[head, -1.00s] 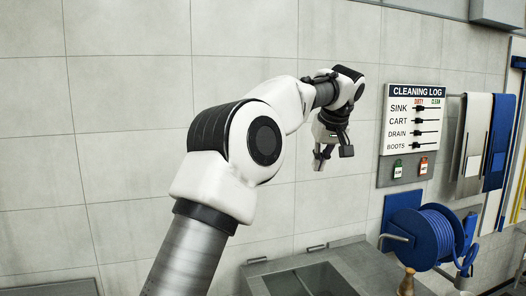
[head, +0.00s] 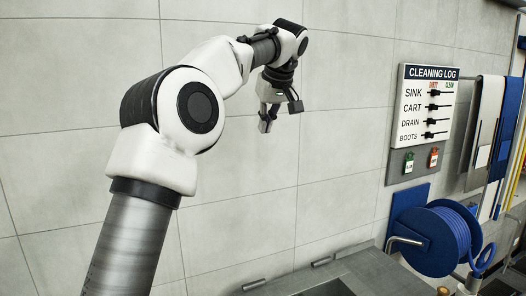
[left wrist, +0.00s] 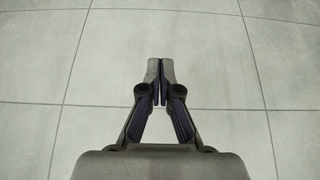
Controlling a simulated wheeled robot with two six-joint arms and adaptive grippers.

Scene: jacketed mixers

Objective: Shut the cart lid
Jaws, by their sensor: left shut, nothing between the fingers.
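My left gripper (head: 267,119) hangs at the end of my raised left arm in the head view, in front of the tiled wall. In the left wrist view its two fingers (left wrist: 160,82) are together with nothing between them, over pale tiles. The cart and its lid do not show in either view, so I cannot tell how the lid stands. My right gripper is not in view.
A grey counter with a sink (head: 345,270) lies at the bottom. A blue hose reel (head: 436,238) is on the wall at right, below a cleaning log board (head: 425,106). Blue and pale cloths (head: 492,125) hang at far right. The wall behind my arm is bare.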

